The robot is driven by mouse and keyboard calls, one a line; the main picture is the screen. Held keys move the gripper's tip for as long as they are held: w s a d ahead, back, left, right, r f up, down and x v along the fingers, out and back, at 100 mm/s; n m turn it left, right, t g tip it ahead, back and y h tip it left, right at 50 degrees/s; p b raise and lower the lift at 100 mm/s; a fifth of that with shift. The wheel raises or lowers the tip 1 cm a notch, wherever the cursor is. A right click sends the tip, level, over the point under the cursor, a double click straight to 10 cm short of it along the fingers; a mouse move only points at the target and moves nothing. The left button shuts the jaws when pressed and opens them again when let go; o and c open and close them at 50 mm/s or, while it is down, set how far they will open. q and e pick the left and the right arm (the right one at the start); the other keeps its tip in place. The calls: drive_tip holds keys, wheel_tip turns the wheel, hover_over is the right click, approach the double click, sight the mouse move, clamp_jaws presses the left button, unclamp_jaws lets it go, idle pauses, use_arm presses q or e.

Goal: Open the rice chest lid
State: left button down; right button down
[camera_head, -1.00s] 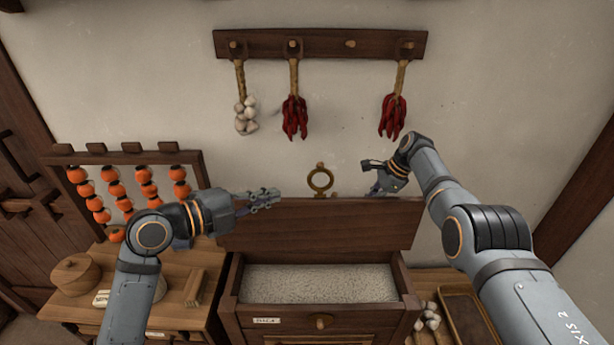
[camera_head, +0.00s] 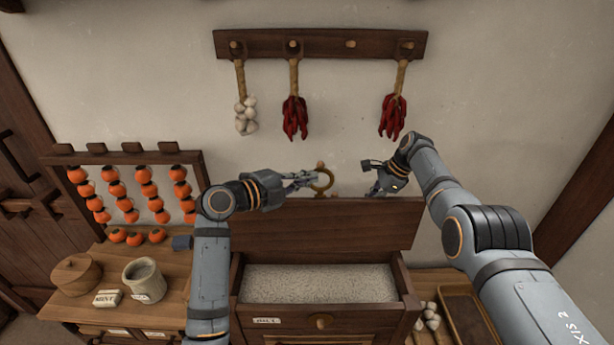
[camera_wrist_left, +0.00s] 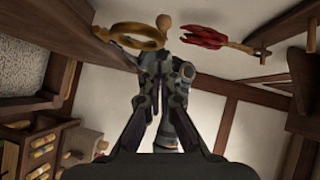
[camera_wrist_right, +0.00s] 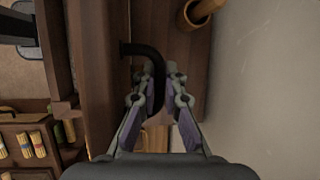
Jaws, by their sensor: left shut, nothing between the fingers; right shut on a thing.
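The rice chest (camera_head: 375,320) stands in the middle of the head view, with pale grain inside. Its brown wooden lid (camera_head: 320,230) is raised and stands upright at the back. My right gripper (camera_head: 377,190) is at the lid's upper right edge. In the right wrist view it is shut on a black curved handle (camera_wrist_right: 150,55) fixed to the lid. My left gripper (camera_head: 308,181) is shut and empty above the lid's top edge, close to a brass ring (camera_head: 324,181). In the left wrist view the ring (camera_wrist_left: 138,36) lies just beyond the fingertips; contact is unclear.
A wall rack (camera_head: 320,44) with garlic and red chillies hangs above. At left, a table holds a round lidded box (camera_head: 76,275), a stone cup (camera_head: 144,280), a white block (camera_head: 107,298) and a persimmon frame (camera_head: 125,158). A tray (camera_head: 470,320) and garlic are at right.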

sight(315, 170)
use_arm(q)
drive_tip(key=shift+w+f, duration=0.2)
drive_tip(key=shift+w, duration=0.6)
use_arm(e)
drive_tip(key=shift+w+r, duration=0.35)
use_arm(q)
drive_tip(key=shift+w, duration=0.9)
drive_tip(key=shift+a, duration=0.1)
use_arm(e)
drive_tip(key=c, duration=1.8)
unclamp_jaws()
drive_tip(key=shift+a, duration=0.1)
drive_tip(key=shift+c, duration=0.2)
use_arm(q)
drive_tip(key=shift+w+f, duration=0.1)
drive_tip(key=shift+w, duration=0.15)
use_arm(e)
drive_tip(key=shift+o, duration=0.7)
drive_tip(key=shift+w+f, duration=0.1)
use_arm(q)
drive_tip(key=shift+w+f, duration=0.25)
drive_tip(key=shift+w, duration=0.1)
drive_tip(key=shift+s+r, duration=0.1)
drive_tip(key=shift+s, duration=0.2)
use_arm(e)
drive_tip(key=shift+f, duration=0.3)
